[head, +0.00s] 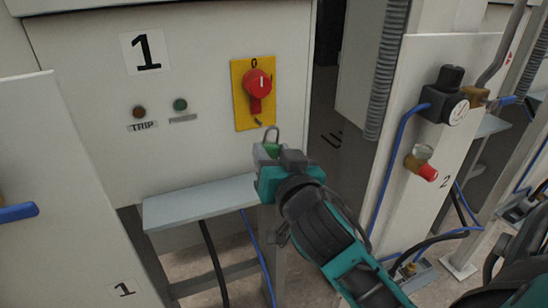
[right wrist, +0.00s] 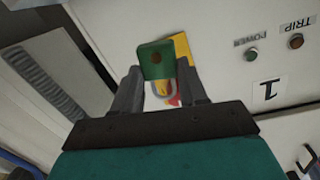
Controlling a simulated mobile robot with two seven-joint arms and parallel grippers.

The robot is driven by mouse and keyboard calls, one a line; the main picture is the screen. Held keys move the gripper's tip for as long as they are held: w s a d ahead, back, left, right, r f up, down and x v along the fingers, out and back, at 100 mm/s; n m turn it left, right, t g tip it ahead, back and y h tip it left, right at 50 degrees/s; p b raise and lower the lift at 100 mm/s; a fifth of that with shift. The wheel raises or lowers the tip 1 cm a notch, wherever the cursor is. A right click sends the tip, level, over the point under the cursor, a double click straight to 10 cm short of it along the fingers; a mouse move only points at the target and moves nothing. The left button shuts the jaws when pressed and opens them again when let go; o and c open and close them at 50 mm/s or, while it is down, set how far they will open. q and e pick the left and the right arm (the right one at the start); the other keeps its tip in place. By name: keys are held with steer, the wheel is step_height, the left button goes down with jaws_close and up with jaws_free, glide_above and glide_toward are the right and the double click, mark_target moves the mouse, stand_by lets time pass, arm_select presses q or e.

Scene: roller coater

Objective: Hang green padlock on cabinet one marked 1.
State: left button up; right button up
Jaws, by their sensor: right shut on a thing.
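Cabinet one (head: 85,85) carries a large black 1 and a red rotary switch (head: 257,85) on a yellow plate. The switch handle points down, towards a small hole in the plate's lower part. My right gripper (head: 268,155) is shut on the green padlock (head: 271,149), in front of the cabinet below the yellow plate. The padlock's grey shackle points up in the head view. In the right wrist view the padlock (right wrist: 156,60) sits between the two fingers, with the switch and plate behind it. The shackle looks apart from the plate. My left gripper is not in view.
A grey shelf (head: 200,200) juts out below the cabinet door, left of my right gripper. A panel marked 2 (head: 425,165) with a gauge, valve and blue hoses stands at the right. A panel with a blue handle (head: 20,213) is at the left.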

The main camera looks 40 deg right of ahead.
steer(key=shift+x, duration=1.35)
steer(key=shift+a+x, duration=0.2)
steer(key=shift+x, duration=1.85)
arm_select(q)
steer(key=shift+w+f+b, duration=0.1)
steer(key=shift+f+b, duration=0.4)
arm_select(e)
steer(key=shift+w+f, duration=0.65)
steer(key=shift+w, duration=0.05)
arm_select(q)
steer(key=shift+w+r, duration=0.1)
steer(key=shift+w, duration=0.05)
arm_select(e)
steer(key=o, duration=1.2)
